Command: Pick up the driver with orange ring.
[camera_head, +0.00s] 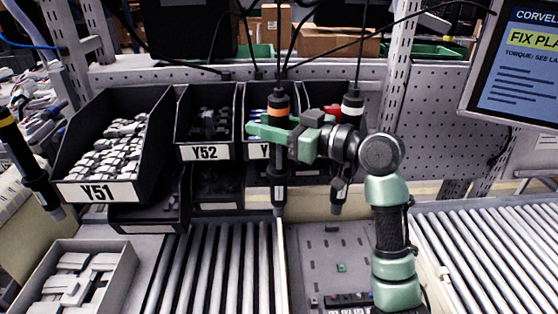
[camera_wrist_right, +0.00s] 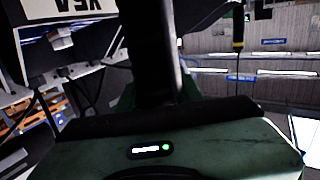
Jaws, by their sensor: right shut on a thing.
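The driver with orange ring (camera_head: 279,185) hangs upright on a cable in front of the bins. Its orange ring shows just above the green fingers of my right gripper (camera_head: 268,132). My right gripper is shut around the driver's upper body, coming from the right. In the right wrist view, the dark shaft of the driver (camera_wrist_right: 155,50) stands upright between the jaws, in front of the gripper's green body. A second driver with white ring (camera_head: 352,106) hangs just to the right, partly hidden behind my right wrist. My left gripper is not in view.
A dark driver with yellow ring (camera_head: 22,155) hangs at the far left. Roller conveyors (camera_head: 215,265) lie below and at right. A monitor (camera_head: 520,65) is at the upper right.

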